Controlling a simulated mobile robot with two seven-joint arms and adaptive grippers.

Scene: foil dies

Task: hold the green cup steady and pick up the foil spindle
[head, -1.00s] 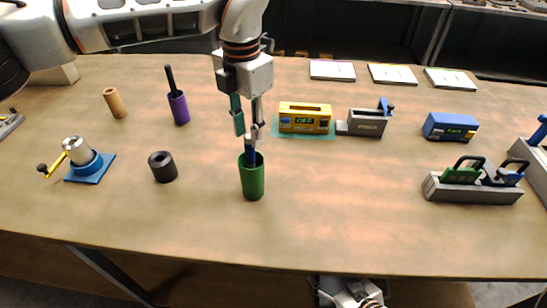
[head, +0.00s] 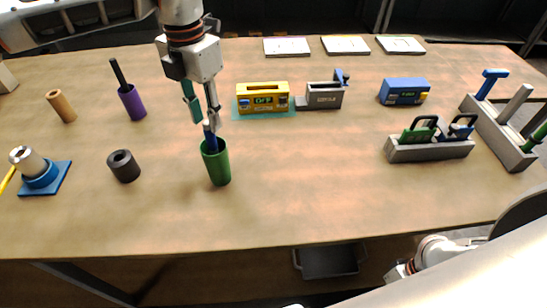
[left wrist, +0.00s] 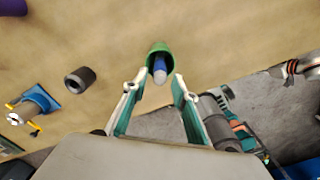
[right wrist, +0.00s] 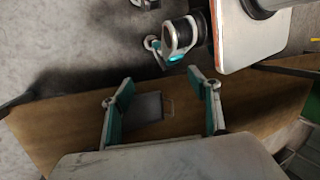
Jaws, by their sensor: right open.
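The green cup (head: 216,163) stands upright on the table with a blue rod (head: 209,138) sticking out of its top. The cup (left wrist: 160,50) and the rod (left wrist: 160,72) also show in the left wrist view, just beyond the fingertips. I cannot tell whether this rod is the foil spindle. My left gripper (head: 205,120) hangs above the cup, open, with its tips close to the rod's top. In the left wrist view its fingers (left wrist: 155,88) are apart with nothing clamped. My right gripper (right wrist: 160,95) is open and empty, off the table's front edge.
A purple cup (head: 132,103) with a black rod, a tan cylinder (head: 61,106), a dark hollow cylinder (head: 124,166) and a blue-based fixture (head: 42,178) stand left. A yellow device (head: 262,97), grey holders (head: 430,149) and a blue box (head: 404,91) stand right. The front middle is clear.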

